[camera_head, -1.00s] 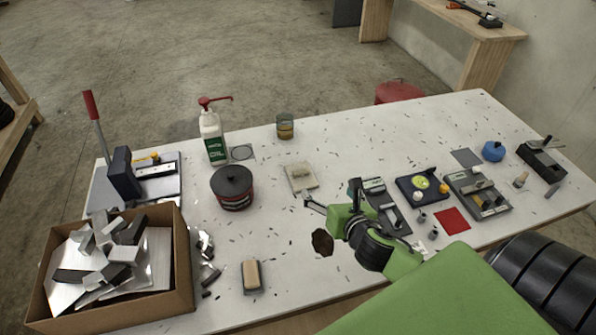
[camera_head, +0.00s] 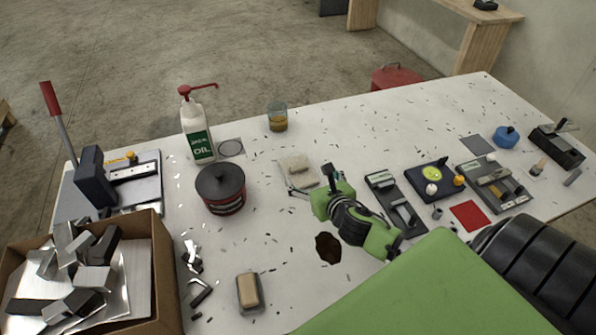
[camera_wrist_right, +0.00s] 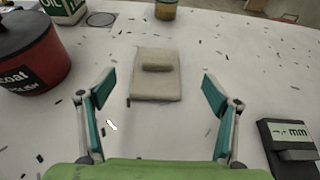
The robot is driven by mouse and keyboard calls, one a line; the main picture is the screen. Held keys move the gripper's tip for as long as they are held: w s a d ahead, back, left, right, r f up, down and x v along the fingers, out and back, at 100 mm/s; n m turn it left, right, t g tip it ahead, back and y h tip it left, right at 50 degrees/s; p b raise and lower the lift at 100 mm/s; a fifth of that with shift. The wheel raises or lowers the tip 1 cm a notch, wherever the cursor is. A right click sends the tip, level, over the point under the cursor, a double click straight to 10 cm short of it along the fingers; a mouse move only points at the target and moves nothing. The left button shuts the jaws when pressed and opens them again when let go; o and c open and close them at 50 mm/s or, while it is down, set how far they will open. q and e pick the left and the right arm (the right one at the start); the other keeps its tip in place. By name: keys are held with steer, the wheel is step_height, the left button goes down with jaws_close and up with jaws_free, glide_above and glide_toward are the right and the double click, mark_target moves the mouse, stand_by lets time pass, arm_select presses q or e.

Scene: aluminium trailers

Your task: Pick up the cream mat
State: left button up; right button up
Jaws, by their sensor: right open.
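The cream mat (camera_head: 302,180) lies flat on the white table near its middle. In the right wrist view the mat (camera_wrist_right: 148,88) is straight ahead, with a small tan roll-shaped piece (camera_wrist_right: 157,68) lying on its far half. My right gripper (camera_head: 312,184) is open and empty, at the near side of the mat. In the right wrist view its two fingers (camera_wrist_right: 158,98) are spread wide, one to each side, with the mat beyond and between them. The fingers do not touch it. My left gripper does not show.
A dark red tin (camera_head: 221,190) and an oil bottle (camera_head: 198,135) stand left of the mat; a small jar (camera_head: 277,117) stands behind it. A grey gauge block (camera_head: 396,203) is to the right. A cardboard box (camera_head: 165,265) of metal offcuts is at front left. Small shavings litter the table.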

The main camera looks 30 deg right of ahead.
mark_target(300, 168)
steer(key=x, duration=0.5)
steer(key=p+x, duration=0.1)
steer(key=x, duration=0.4)
steer(key=shift+a+f, duration=0.25)
steer(key=shift+s, duration=0.1)
steer(key=c, duration=1.2)
